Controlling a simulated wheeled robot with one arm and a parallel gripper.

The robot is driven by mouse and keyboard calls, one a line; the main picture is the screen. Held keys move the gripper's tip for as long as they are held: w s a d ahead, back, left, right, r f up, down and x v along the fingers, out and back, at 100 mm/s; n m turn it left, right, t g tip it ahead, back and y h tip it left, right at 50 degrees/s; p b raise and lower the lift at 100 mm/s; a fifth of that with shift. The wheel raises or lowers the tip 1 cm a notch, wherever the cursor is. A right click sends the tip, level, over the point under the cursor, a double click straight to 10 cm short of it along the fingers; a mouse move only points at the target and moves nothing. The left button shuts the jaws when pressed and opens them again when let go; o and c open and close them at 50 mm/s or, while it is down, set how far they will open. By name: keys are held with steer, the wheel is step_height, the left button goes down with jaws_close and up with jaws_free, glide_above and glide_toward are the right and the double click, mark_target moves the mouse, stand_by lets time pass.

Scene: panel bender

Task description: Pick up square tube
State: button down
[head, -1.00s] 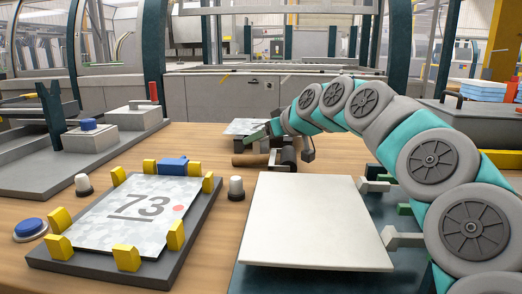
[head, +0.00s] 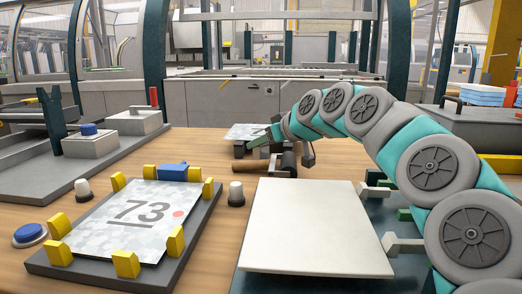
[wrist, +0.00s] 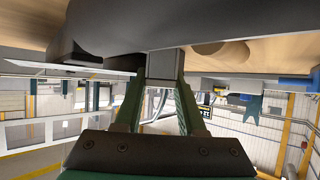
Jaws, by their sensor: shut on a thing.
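My gripper (wrist: 162,95) shows in the wrist view as two dark green fingers, shut on the square tube (wrist: 164,64). Only a short grey, square-edged part of the tube shows between the fingertips. A broad dark grey body covers the view beyond it, and I cannot tell whether it touches the tube. In the head view my gripper (head: 262,142) is at the far side of the wooden table, past the white plate. The tube cannot be made out clearly there, being small and partly hidden by my gripper and wrist.
A white plate (head: 312,225) lies in front of my arm. A brown cylinder (head: 247,163) lies close to my gripper. Grey machine parts (head: 98,145) stand at left. A patch of table between is clear.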

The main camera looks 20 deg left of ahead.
step_height(320, 180, up, 8)
steer(key=p, duration=0.4)
steer(key=shift+w, duration=0.1)
steer(key=shift+r, duration=0.95)
